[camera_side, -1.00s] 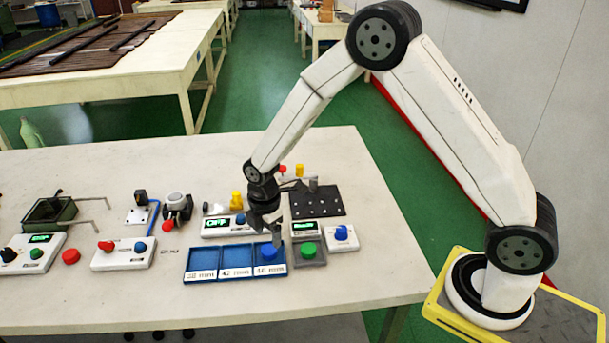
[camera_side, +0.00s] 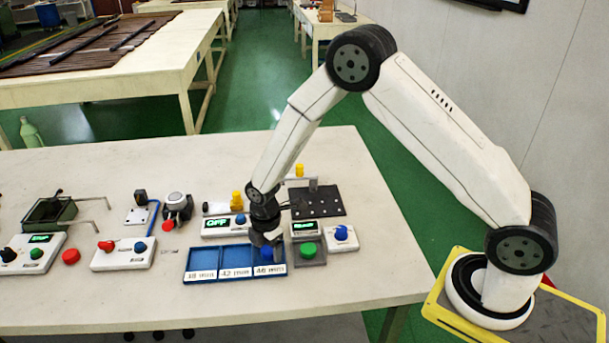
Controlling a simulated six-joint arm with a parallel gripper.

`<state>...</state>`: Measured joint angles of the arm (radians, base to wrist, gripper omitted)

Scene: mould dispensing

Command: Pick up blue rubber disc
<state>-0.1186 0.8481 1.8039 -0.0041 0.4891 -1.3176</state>
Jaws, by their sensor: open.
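The blue rubber disc (camera_side: 261,254) lies in the right compartment, labelled 46 mm, of the blue three-compartment tray (camera_side: 203,259). My gripper (camera_side: 266,240) points down just above that compartment, and its fingers hide part of the disc. The fingers are open. I cannot tell whether they touch the disc. The other two compartments, labelled 38 mm and 42 mm, look empty.
A grey block with a green disc (camera_side: 308,249) and a white box with a blue knob (camera_side: 341,234) stand close right of the tray. A control box with an OFF display (camera_side: 217,224) is behind it. The table front is clear.

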